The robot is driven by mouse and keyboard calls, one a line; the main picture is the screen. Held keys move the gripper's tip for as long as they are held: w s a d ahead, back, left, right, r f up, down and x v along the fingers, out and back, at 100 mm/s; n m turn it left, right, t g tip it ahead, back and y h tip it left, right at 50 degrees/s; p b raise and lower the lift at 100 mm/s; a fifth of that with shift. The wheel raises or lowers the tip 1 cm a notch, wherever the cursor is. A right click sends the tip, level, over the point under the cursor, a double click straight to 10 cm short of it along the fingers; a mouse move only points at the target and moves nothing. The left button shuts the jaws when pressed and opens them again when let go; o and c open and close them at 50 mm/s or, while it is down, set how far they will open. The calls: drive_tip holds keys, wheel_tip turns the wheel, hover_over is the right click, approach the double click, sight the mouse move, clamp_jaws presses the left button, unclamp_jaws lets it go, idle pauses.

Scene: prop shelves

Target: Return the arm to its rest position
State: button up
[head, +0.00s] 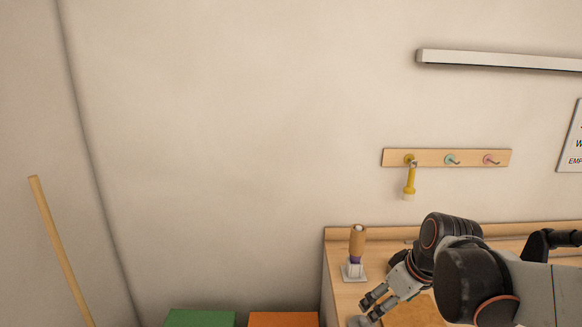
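My arm reaches in from the lower right, over a wooden bench. My gripper (368,309) points down and left near the bench's left part. Its two fingers look spread apart, with nothing clearly seen between them. A small grey object (358,321) lies just below the fingertips at the picture's bottom edge. It is partly cut off, and I cannot tell whether the fingers touch it.
The wooden bench (338,262) stands against the wall. A brush-like tool (357,242) with a wooden handle stands upright on it. A hook rail (431,158) holds a hanging yellow tool (409,182). Green (200,318) and orange (283,319) boxes sit left of the bench; a wooden pole (60,250) leans farther left.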

drive_tip(key=s+r+m+t+h, duration=0.1)
drive_tip(key=s+r+m, duration=0.1)
drive_tip(key=s, duration=0.4)
drive_tip(key=s+a+r+m+t, duration=0.1)
drive_tip(key=s+r+m+t, duration=0.1)
drive_tip(key=s, duration=0.5)
drive_tip(key=shift+s+a+r+m+h, duration=0.25)
drive_tip(key=shift+m+h, duration=0.15)
drive_tip(key=shift+m, duration=0.5)
